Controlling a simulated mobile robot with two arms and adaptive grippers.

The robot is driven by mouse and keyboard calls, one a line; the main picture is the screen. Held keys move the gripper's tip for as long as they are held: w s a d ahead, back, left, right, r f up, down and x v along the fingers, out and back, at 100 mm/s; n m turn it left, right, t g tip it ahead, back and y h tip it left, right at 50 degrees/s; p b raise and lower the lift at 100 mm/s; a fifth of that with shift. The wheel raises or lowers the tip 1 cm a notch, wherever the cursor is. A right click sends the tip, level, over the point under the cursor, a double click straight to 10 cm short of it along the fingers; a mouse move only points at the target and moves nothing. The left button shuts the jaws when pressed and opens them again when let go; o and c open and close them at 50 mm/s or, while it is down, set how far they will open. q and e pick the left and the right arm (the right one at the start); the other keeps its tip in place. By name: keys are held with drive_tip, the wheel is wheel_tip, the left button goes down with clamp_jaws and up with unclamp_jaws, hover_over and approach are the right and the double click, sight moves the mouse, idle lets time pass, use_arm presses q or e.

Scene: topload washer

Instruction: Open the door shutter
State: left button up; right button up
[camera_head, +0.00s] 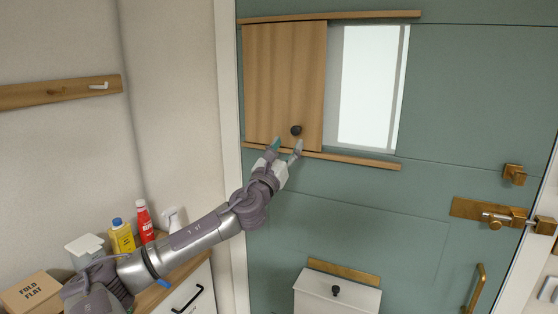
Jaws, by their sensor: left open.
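The wooden door shutter (283,80) is a sliding panel set between an upper rail (370,15) and a lower rail (355,161) on the green door (470,90). It covers the left part of the opening. The bright window (370,85) shows uncovered to its right. A dark round knob (296,130) is near the panel's lower right. My left gripper (287,146) is open just below the knob, its fingertips overlapping the panel's bottom edge in the view. I cannot tell whether they touch it. My right gripper is not in view.
A brass latch (490,213) and a brass handle (477,288) are on the door's right side. A white box (337,293) is mounted low on the door. Bottles (143,220) and a cardboard box (33,293) stand on a counter at lower left. A peg rail (60,92) is on the left wall.

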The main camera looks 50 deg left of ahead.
use_arm(q)
drive_tip(key=v, duration=0.5)
drive_tip(key=shift+s+d, duration=0.1)
drive_tip(key=shift+d, duration=0.05)
idle(0.3)
